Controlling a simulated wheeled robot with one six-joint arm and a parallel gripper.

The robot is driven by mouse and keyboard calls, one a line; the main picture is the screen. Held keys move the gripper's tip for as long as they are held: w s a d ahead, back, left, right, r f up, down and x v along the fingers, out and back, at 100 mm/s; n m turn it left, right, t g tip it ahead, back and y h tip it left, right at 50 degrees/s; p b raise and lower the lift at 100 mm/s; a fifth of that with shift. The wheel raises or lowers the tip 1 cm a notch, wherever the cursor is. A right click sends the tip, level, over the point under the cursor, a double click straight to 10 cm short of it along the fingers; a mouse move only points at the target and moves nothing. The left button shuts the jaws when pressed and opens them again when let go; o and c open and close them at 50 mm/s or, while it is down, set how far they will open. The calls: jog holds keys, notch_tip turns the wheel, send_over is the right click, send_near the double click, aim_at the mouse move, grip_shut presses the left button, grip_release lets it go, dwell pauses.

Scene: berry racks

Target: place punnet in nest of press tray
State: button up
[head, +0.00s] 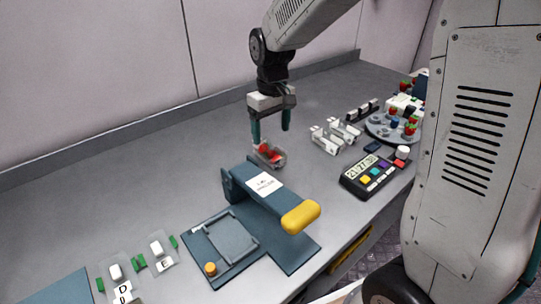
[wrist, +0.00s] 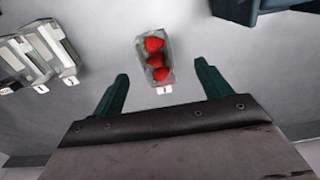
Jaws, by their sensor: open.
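A clear punnet (head: 270,156) holding red strawberries stands on the grey bench, behind the press. In the wrist view the punnet (wrist: 166,72) lies ahead of my gripper, roughly between the lines of its fingers, with a small white tag at its near end. My gripper (head: 270,133) points down above the punnet, with its green fingers apart and nothing between them; the same fingers show in the wrist view (wrist: 162,90). The press tray (head: 226,240) is a blue-grey square frame with a raised rim, and its nest looks empty. It sits left of the press's yellow handle (head: 300,217).
The blue press body (head: 250,188) stands between punnet and tray. White racks (head: 334,135), a keypad with a display (head: 372,174) and a round plate of berries (head: 395,128) are at right. Clips and label cards (head: 138,264) lie front left. The back-left bench is clear.

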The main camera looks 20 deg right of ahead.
aim_at(270, 152)
jog(key=shift+w+a+f, duration=0.1)
jog(key=shift+w+f, duration=0.45)
jog(key=shift+f, duration=0.25)
jog(key=f, duration=0.5)
jog(key=w+f, duration=0.1)
jog(key=f, duration=0.1)
jog(key=shift+d+f, duration=0.2)
jog(key=shift+d, duration=0.1)
jog(key=c, duration=1.2)
jog(key=shift+r, duration=0.1)
